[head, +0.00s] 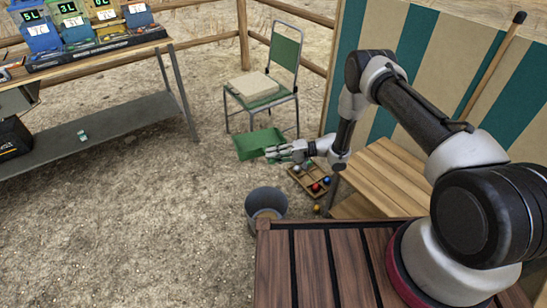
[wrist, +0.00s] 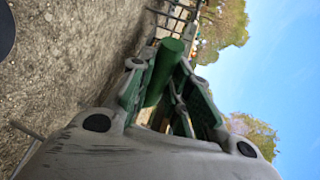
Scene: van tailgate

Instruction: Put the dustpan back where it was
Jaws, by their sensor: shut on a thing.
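The green dustpan (head: 256,141) shows in the head view in front of the chair, with its open tray side facing up. My gripper (head: 280,151) is at the dustpan's right end and is shut on it. In the wrist view a green rounded handle (wrist: 165,70) lies between the fingers of my gripper (wrist: 170,82). The dustpan's tray cannot be made out in the wrist view. The head view does not clearly show how high the dustpan is above the ground.
A green chair (head: 284,55) with a pale slab on its seat stands behind. A bucket (head: 266,203), a divided wooden box (head: 307,178) with coloured balls and a slatted wooden bench (head: 385,172) are near my arm. A table (head: 110,118) stands left. Open ground lies between.

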